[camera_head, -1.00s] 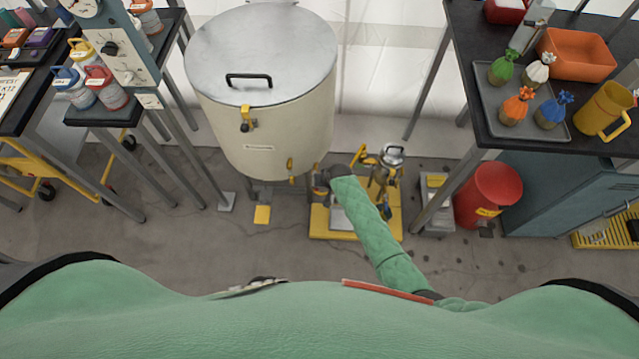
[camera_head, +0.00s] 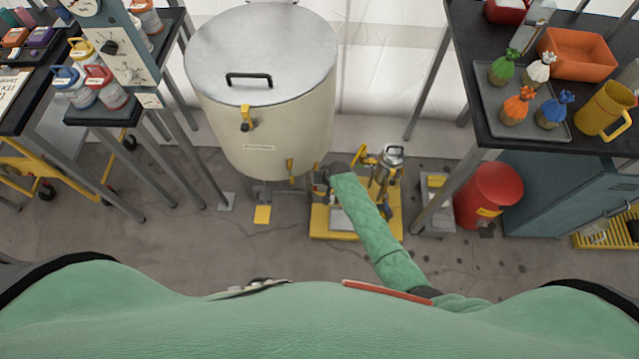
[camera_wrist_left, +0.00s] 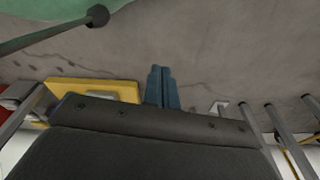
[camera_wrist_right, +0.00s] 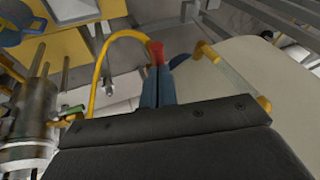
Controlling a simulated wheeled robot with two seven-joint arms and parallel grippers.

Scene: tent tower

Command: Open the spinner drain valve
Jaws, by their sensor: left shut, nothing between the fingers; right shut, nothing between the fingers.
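The spinner is a large cream drum (camera_head: 290,120) with a grey steel lid (camera_head: 265,50) in the head view. A small yellow handle (camera_head: 290,166) hangs at its lower front edge and looks like the drain valve. My right gripper reaches in beside the drum's lower right, mostly hidden by my green sleeve. In the right wrist view the right gripper (camera_wrist_right: 157,72) is shut and empty. A small red part (camera_wrist_right: 156,52) shows at its fingertips; I cannot tell whether they touch. A yellow lever (camera_wrist_right: 205,50) is right of them. My left gripper (camera_wrist_left: 161,70) is shut over bare floor.
A yellow-based unit (camera_head: 325,222) with a steel canister (camera_head: 392,156) stands right of the drum. A yellow hose (camera_wrist_right: 103,62) curves left of my right fingers. A red bin (camera_head: 488,195) and dark tables flank the area. Open floor lies in front.

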